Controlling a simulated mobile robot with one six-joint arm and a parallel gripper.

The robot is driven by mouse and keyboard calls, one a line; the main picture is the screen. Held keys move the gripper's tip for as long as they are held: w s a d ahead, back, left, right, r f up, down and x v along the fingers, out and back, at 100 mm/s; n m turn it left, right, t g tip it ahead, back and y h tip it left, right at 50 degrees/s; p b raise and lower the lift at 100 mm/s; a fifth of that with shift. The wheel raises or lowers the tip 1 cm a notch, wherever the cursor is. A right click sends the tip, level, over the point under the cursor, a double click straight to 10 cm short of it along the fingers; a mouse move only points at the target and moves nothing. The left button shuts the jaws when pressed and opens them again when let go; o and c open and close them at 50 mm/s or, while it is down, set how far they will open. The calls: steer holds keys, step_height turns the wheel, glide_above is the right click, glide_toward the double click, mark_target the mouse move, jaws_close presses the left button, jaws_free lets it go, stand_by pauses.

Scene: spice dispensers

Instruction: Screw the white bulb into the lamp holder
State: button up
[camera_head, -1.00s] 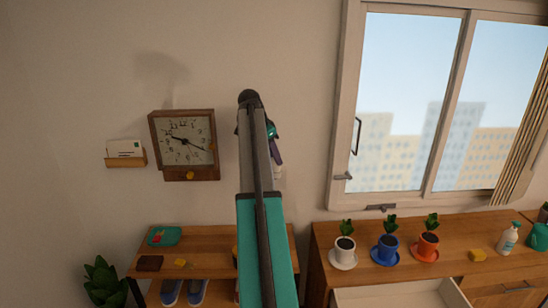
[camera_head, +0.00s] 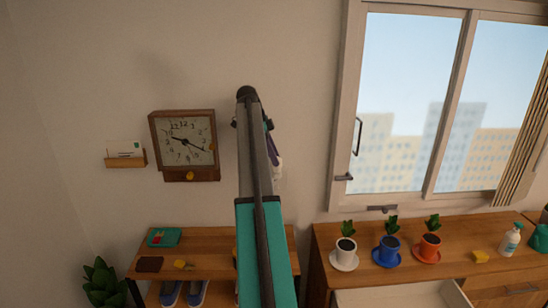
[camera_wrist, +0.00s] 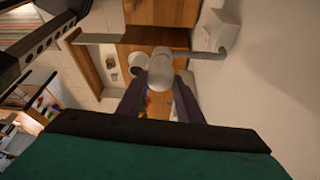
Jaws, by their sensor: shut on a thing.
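My gripper (camera_wrist: 160,92) is shut on the white bulb (camera_wrist: 160,70), its two dark purple fingers on either side of it in the wrist view. The lamp holder's white wall plate (camera_wrist: 218,30) is on the wall at the upper right, and a grey arm (camera_wrist: 204,54) runs from it toward the bulb. The bulb overlaps the end of this arm in the picture; I cannot tell whether they touch. In the head view my gripper (camera_head: 271,147) is mostly hidden behind my arm, with a small white part (camera_head: 277,167) showing below the fingers.
A wall clock (camera_head: 185,146) and a card holder (camera_head: 126,162) hang to the left. Below are a shoe shelf (camera_head: 205,262) and a wooden cabinet (camera_head: 325,240) with several potted plants and an open drawer (camera_head: 395,298). A window (camera_head: 412,100) is at the right.

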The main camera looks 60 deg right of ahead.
steer(key=shift+f, duration=0.15)
steer(key=shift+m, duration=0.7)
steer(key=shift+m+y+b, duration=0.35)
steer(key=shift+m+y, duration=0.05)
steer(key=shift+m, duration=0.1)
steer(key=o, duration=0.9)
steer(key=shift+n, duration=0.3)
